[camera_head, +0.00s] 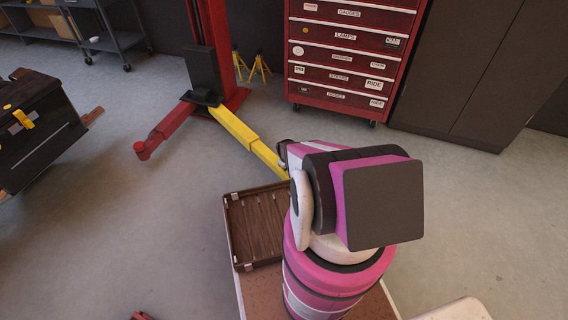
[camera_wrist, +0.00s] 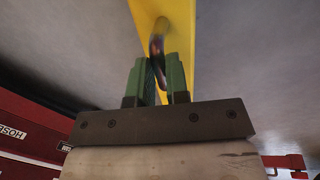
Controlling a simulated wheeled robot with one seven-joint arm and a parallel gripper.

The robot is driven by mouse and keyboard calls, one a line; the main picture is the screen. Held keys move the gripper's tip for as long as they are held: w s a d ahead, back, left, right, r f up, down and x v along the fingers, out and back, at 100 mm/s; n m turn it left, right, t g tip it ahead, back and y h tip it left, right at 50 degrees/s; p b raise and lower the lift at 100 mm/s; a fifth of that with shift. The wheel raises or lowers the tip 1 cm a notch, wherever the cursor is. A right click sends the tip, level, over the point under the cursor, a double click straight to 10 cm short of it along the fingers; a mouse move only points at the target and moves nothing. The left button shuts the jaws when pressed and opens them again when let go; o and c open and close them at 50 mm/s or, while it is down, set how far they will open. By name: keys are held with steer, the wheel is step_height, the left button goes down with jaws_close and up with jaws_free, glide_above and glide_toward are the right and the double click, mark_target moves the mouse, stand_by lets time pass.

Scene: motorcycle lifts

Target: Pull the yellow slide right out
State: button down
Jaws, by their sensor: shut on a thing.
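The yellow slide (camera_head: 267,155) shows in the head view as the narrower end section of the yellow lift arm (camera_head: 232,125). It reaches out of the wider section towards my arm, and its near end is hidden behind my arm. In the wrist view the yellow slide (camera_wrist: 180,25) runs from the top down behind the fingers. My gripper (camera_wrist: 157,72) has green fingers shut on a dark, curved handle (camera_wrist: 157,45) at the slide. In the head view my gripper is hidden by my arm.
The red lift post (camera_head: 211,45) stands behind, with a red arm (camera_head: 165,128) reaching left. A red tool cabinet (camera_head: 345,50) and a dark cupboard (camera_head: 480,65) stand at the back. A brown tray (camera_head: 232,225) lies near my arm. The floor at left centre is clear.

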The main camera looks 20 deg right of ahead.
steer(key=shift+s+d, duration=0.2)
steer(key=shift+s, duration=0.25)
steer(key=c, duration=1.1)
jaws_free()
steer(key=shift+d, duration=0.1)
steer(key=shift+r, duration=0.1)
steer(key=shift+r, duration=0.25)
steer(key=r, duration=0.3)
steer(key=a+r, duration=0.1)
steer(key=r, duration=0.2)
steer(key=a+r, duration=0.1)
steer(key=r, duration=0.3)
steer(key=shift+s, duration=0.4)
